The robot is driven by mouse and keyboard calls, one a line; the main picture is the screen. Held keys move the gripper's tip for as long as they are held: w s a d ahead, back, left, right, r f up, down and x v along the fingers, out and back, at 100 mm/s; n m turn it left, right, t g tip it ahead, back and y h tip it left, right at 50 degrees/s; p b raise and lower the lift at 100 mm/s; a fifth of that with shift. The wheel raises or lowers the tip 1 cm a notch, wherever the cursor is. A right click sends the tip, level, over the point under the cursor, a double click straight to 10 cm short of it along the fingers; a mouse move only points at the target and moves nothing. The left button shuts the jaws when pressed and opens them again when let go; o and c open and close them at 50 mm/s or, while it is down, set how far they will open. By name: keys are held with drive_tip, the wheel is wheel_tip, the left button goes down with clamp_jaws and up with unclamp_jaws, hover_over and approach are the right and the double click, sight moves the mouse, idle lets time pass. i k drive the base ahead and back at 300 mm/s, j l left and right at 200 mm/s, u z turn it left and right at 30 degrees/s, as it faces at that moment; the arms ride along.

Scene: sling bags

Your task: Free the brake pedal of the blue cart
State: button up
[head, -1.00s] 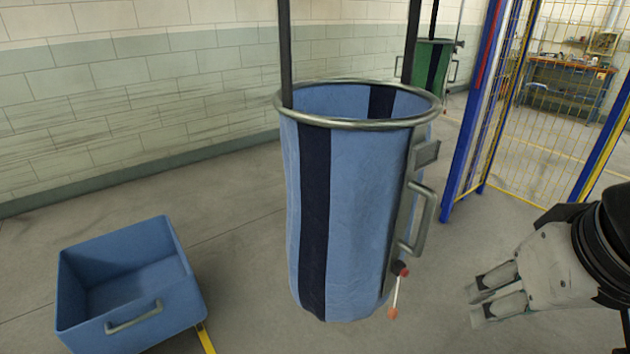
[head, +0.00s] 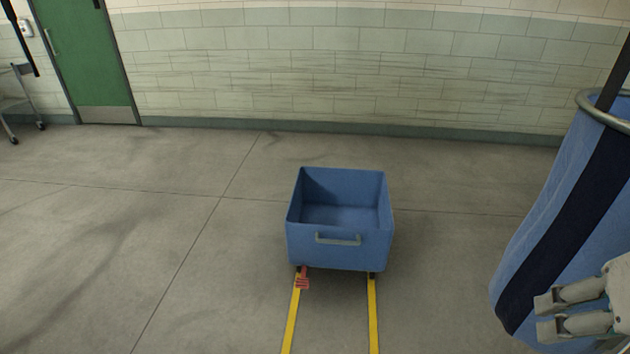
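The blue cart (head: 340,254) is an open, empty box on small dark wheels, with a grey handle on its near side. It stands on the floor at the middle of the head view. A red brake pedal (head: 302,279) sticks out low at its near left corner, by the left yellow line. My gripper (head: 545,317) is at the lower right edge, well to the right of the cart and in front of the blue bag in the picture. Its two grey fingers point left with a gap between them, and nothing shows in them.
Two yellow floor lines (head: 373,310) run from the cart toward me. A large blue sling bag (head: 560,215) with a dark stripe hangs at the right. A green door (head: 92,60) and part of a grey trolley (head: 15,105) are at the far left. The floor left of the cart is clear.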

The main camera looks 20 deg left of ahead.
sight(302, 282)
drive_tip(key=u, duration=0.8)
drive_tip(key=z, duration=1.7)
drive_tip(key=u, duration=1.4)
drive_tip(key=i+l+z, duration=0.1)
drive_tip(key=i+l, duration=0.9)
drive_tip(key=i, duration=0.05)
